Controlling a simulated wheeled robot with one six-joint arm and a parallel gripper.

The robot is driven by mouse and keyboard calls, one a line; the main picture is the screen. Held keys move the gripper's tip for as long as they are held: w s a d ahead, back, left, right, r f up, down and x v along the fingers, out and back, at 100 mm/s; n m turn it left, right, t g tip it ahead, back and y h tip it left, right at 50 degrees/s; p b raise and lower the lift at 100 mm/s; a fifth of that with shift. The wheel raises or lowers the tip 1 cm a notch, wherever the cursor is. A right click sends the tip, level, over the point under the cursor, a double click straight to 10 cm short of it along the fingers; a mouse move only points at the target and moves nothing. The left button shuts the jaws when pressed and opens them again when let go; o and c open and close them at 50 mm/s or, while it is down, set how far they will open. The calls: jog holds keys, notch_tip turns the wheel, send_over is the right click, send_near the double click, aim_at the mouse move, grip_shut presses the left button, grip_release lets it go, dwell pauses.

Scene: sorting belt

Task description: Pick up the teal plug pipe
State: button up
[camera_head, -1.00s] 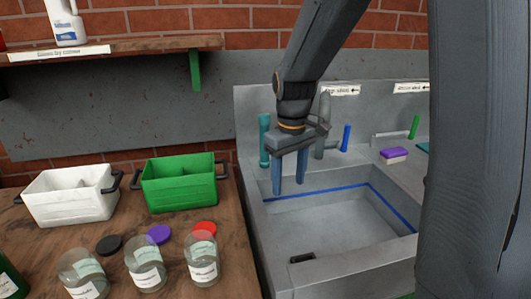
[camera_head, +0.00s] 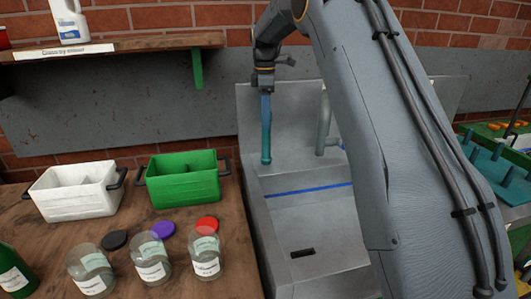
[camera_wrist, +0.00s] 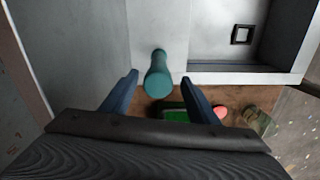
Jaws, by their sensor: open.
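The teal plug pipe (camera_head: 266,148) stands upright on the ledge at the sink's back left corner. It also shows in the wrist view (camera_wrist: 159,76), its near end between my two blue fingers. My gripper (camera_head: 265,118) is in line with the upper part of the pipe in the head view, fingers pointing down. In the wrist view my gripper (camera_wrist: 161,78) is open, with one finger on each side of the pipe and a visible gap to each. The head view hides the far finger.
The sink basin (camera_head: 318,240) lies right of the pipe, with a grey standing pipe (camera_head: 325,120) close by. A green bin (camera_head: 183,190), a white bin (camera_head: 75,205) and several jars stand on the wooden counter at left. My arm hides much of the right side.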

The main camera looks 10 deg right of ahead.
aim_at(266, 131)
jog(key=shift+w+d+f+p, duration=0.1)
jog(key=shift+f+p, duration=0.45)
jog(key=shift+f, duration=0.95)
jog(key=shift+w+d+f+p, duration=0.1)
jog(key=shift+f+p, duration=0.4)
jog(key=shift+f, duration=0.95)
grip_shut()
